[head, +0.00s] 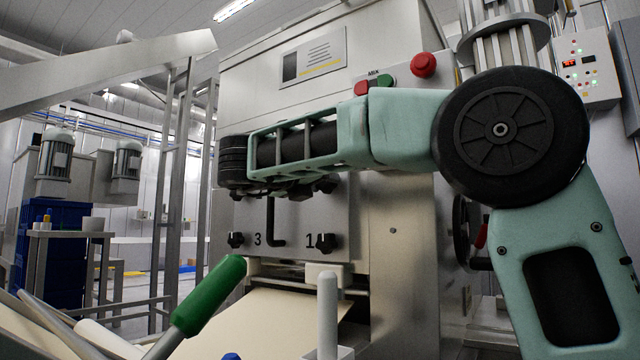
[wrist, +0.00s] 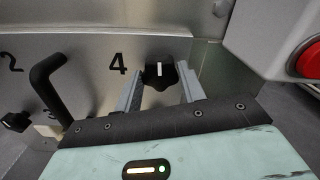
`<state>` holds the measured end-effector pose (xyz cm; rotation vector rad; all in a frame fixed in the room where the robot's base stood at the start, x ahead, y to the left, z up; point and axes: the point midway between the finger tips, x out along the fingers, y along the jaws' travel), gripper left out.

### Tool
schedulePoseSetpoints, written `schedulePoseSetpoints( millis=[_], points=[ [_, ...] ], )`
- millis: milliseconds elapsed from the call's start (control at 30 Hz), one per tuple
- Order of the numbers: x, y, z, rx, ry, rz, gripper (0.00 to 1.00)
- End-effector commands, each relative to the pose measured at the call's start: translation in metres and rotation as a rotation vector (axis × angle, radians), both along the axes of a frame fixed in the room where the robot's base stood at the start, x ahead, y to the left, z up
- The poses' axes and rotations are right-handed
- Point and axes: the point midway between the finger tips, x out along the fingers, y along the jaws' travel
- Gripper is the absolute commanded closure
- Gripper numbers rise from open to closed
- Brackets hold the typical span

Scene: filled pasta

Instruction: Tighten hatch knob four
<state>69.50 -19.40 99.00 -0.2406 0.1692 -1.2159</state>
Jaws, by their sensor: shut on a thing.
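Hatch knob four (wrist: 158,73) is a black knob with a white line on its face, just right of the printed 4 in the wrist view. My gripper (wrist: 162,88) is shut on it, one grey finger on each side; the white line stands nearly upright. In the head view my arm reaches across the hatch plate (head: 295,228). The arm's end hides knob four and the fingertips there. Knobs three (head: 236,240) and one (head: 327,243) show low on the plate, beside their numbers.
A black bent handle (wrist: 45,85) stands out left of the 4 in the wrist view. A grey housing with a red part (wrist: 308,58) is close at right. In the head view a green-gripped lever (head: 208,296) and a pale dough sheet (head: 265,325) lie below the hatch.

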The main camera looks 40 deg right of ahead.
Motion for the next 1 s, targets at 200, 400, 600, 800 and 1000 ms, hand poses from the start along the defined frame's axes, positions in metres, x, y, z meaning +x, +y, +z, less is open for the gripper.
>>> schedulePoseSetpoints(
  millis=[200,400,600,800,1000],
  points=[
    [0.0,0.001,-0.001,0.001,0.003,0.0,0.39],
    [0.0,0.001,0.0,0.001,0.001,0.001,0.39],
    [-0.007,0.022,0.002,0.001,0.0,0.004,0.39],
    [-0.022,0.064,0.003,0.0,0.002,0.005,0.39],
    [-0.038,0.109,0.002,0.001,0.003,0.006,0.39]
  ],
)
